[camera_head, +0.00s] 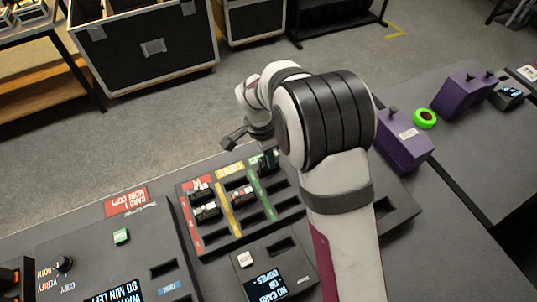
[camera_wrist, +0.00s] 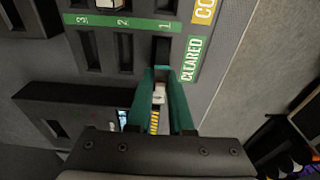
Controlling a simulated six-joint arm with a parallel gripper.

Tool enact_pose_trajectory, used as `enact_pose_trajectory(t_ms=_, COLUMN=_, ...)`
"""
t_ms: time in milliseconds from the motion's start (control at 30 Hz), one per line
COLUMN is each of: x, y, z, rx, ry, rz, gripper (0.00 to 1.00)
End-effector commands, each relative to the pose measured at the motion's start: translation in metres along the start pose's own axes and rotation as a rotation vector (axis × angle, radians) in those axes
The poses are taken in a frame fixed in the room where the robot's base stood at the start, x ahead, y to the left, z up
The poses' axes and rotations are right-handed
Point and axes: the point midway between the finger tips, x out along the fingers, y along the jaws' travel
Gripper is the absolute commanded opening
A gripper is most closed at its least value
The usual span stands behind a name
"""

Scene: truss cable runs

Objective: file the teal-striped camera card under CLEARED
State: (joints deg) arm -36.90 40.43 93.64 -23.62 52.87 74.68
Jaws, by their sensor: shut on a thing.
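My gripper (camera_wrist: 161,76) is shut on a small card (camera_wrist: 158,97), which shows whitish between the green fingers in the wrist view. A yellow-and-black striped patch shows behind it; I cannot make out a teal stripe. The fingertips are at the near edge of slot 1 (camera_wrist: 163,50) in the CLEARED row (camera_wrist: 192,60). I cannot tell whether the card has entered the slot. CLEARED slots 2 (camera_wrist: 123,50) and 3 (camera_wrist: 90,45) look empty. In the head view the sorting rack (camera_head: 220,243) is partly behind my arm, and the held card cannot be made out.
Cards stand in the red column (camera_head: 204,210) and in the yellow column (camera_head: 242,195). A reader with a screen (camera_head: 268,285) sits in front of the rack, and a copy console (camera_head: 100,255) to its left. Purple boxes (camera_head: 405,140) stand to the right.

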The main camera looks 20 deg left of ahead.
Motion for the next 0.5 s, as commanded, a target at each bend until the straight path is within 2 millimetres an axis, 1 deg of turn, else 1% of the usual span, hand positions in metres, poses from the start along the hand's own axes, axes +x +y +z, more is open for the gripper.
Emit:
enact_pose_trajectory(t_ms=200, x=0.0004, y=0.0, z=0.0, rx=0.0, ry=0.0, rz=0.0, gripper=0.0)
enact_pose_trajectory(t_ms=500, x=0.0069, y=0.0001, z=0.0008, rx=0.0, ry=0.0, rz=0.0, gripper=0.0)
